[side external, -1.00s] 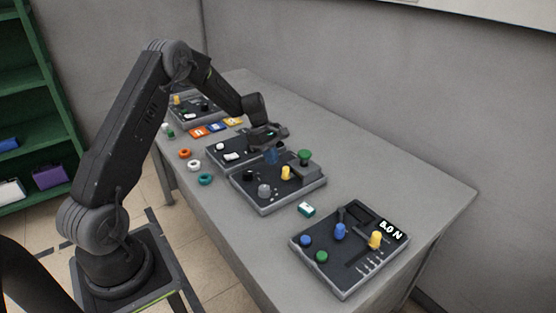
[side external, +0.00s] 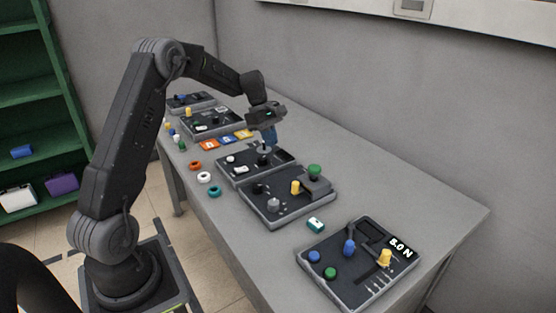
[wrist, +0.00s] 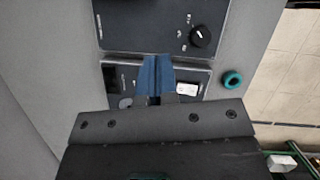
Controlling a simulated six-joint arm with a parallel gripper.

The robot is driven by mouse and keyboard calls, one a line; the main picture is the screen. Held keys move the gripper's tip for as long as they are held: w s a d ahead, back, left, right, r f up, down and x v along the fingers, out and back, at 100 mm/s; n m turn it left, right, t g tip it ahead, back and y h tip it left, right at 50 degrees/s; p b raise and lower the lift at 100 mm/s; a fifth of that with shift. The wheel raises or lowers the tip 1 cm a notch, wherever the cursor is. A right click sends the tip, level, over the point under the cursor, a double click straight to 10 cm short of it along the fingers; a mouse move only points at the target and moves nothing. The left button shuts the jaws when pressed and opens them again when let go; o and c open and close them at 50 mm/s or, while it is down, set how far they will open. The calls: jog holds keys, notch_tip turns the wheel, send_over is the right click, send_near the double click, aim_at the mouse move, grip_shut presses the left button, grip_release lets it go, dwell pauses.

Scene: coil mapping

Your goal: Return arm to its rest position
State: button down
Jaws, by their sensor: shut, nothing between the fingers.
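My gripper (side external: 270,138) is above the table, over the far side of a dark panel (side external: 237,179) that carries a white block and a round knob. Its blue fingers are shut with nothing between them. In the wrist view the blue fingers of my gripper (wrist: 152,98) hang over the same dark panel (wrist: 112,77), near the white block (wrist: 187,90). Whether the fingertips touch the panel or hang clear of it is hard to tell.
Orange, white and teal rings (side external: 214,191) lie along the table's left edge. More panels stand farther back. The table's right strip (side external: 400,190) is clear.

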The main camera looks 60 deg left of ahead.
jog(key=s+d+r+m+t+y, duration=0.1)
jog(key=s+d+r+m, duration=0.45)
jog(key=d, duration=0.25)
jog(key=s+d+r+m+y, duration=0.2)
jog(key=s+d+r+m, duration=0.2)
jog(key=d+r, duration=0.35)
jog(key=s+d+m+t, duration=0.1)
jog(key=s+d+m, duration=0.3)
jog(key=s, duration=0.4)
jog(key=s+d+m+t+y, duration=0.1)
jog(key=s+d+m+t, duration=0.1)
jog(key=s+d+m, duration=0.3)
jog(key=s+m, duration=0.2)
jog(key=s, duration=0.1)
jog(key=shift+s+d+t, duration=0.15)
jog(key=shift+s+t, duration=0.15)
jog(key=shift+s, duration=0.05)
